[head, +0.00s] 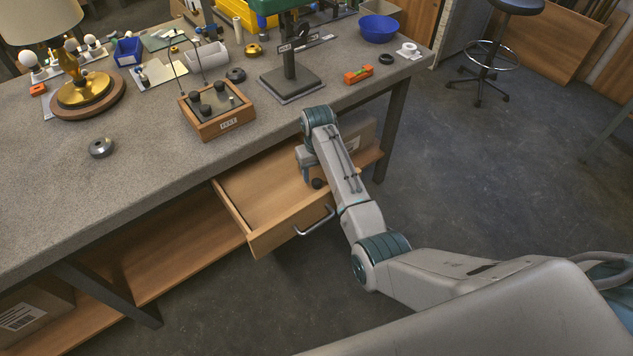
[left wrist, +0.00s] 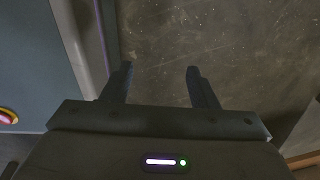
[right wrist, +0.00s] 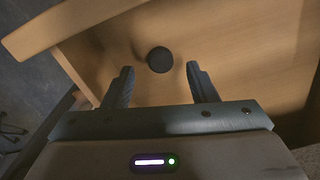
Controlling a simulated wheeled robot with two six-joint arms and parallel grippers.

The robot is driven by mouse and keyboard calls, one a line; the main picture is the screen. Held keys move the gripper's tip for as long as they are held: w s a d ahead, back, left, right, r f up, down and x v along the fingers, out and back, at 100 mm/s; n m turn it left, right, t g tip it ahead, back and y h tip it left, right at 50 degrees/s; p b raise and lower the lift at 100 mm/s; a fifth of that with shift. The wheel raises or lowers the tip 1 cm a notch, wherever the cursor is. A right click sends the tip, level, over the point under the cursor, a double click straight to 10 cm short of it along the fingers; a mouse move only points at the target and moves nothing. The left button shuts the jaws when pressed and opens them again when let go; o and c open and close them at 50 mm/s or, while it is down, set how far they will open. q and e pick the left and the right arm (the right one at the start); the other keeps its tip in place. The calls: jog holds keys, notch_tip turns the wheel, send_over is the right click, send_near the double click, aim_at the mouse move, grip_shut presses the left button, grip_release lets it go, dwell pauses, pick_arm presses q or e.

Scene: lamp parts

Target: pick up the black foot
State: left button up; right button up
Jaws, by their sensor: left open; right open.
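A small round black foot (head: 317,183) lies in the open wooden drawer (head: 262,236), near its right end. It also shows as a dark disc in the right wrist view (right wrist: 159,60). My right gripper (head: 308,174) reaches down into the drawer beside the foot. In the right wrist view the right gripper (right wrist: 160,74) is open and empty, with the foot lying ahead between the lines of its fingertips, apart from both. My left gripper (left wrist: 160,70) is open and empty over the bare floor and does not show in the head view.
A wooden tray (head: 207,131) with a label and several black feet stands on the workbench (head: 60,190) above the drawer. A lamp (head: 78,85), a black stand (head: 290,84), an orange level (head: 358,75) and a metal ring (head: 101,148) are also on the bench.

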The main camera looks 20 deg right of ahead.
aim_at(317, 181)
notch_tip(317, 181, down, 3)
jog(key=shift+f, duration=0.4)
pick_arm(q)
jog(key=shift+w+r+t, duration=0.15)
jog(key=shift+w, duration=0.35)
jog(key=shift+w+r+t, duration=0.15)
jog(key=shift+w, duration=0.3)
pick_arm(e)
jog(key=shift+c, duration=0.9)
pick_arm(q)
jog(key=shift+s, duration=0.4)
pick_arm(e)
jog(key=c, duration=0.8)
